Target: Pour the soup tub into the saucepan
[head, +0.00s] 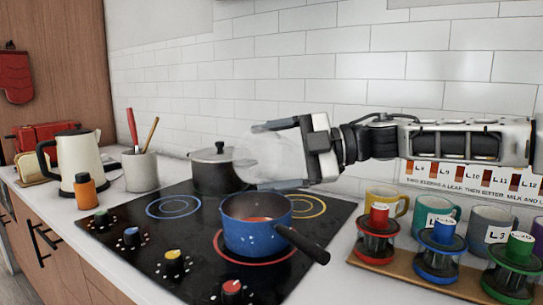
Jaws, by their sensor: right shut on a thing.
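The blue saucepan (250,238) stands on the hob's front right ring, its dark handle towards the lower right. Some orange-red contents show inside it. My right gripper (279,154) comes in from the right and is shut on a pale translucent tub (258,158), the soup tub. The tub is held above and behind the saucepan's rim in the picture, apart from it, and looks tipped on its side towards the left. The gripper's fingers hide part of it. I cannot tell whether anything is left in it or flowing out. My left gripper is not in view.
A dark lidded pot (212,174) stands at the back of the black hob (130,265). A kettle (80,160), an orange bottle (85,191) and a utensil crock (140,172) are at left.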

